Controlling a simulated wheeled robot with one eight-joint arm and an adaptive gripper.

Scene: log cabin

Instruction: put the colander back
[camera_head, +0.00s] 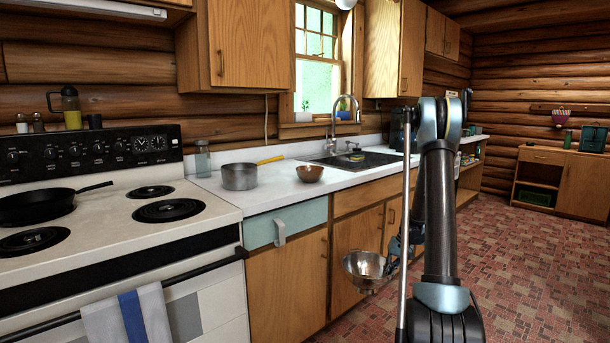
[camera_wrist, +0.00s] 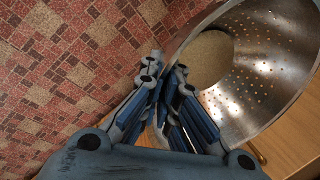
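The colander (camera_head: 366,266) is a shiny metal bowl with small holes. It hangs in the air in front of the lower cabinets, below counter height, with its opening tilted. My gripper (camera_head: 391,262) is at its right side, partly hidden by my arm. In the wrist view the colander (camera_wrist: 265,75) fills the upper right, and my gripper's fingers (camera_wrist: 167,68) are close together at its near rim, shut on it. The exact contact at the fingertips is hard to make out.
The white counter (camera_head: 222,190) holds a pot (camera_head: 239,176), a copper-coloured bowl (camera_head: 310,173) and a sink (camera_head: 352,160). A stove (camera_head: 110,215) with a black pan (camera_head: 35,206) stands at left. The tiled floor (camera_head: 530,270) at right is clear. A low cabinet (camera_head: 583,186) stands far right.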

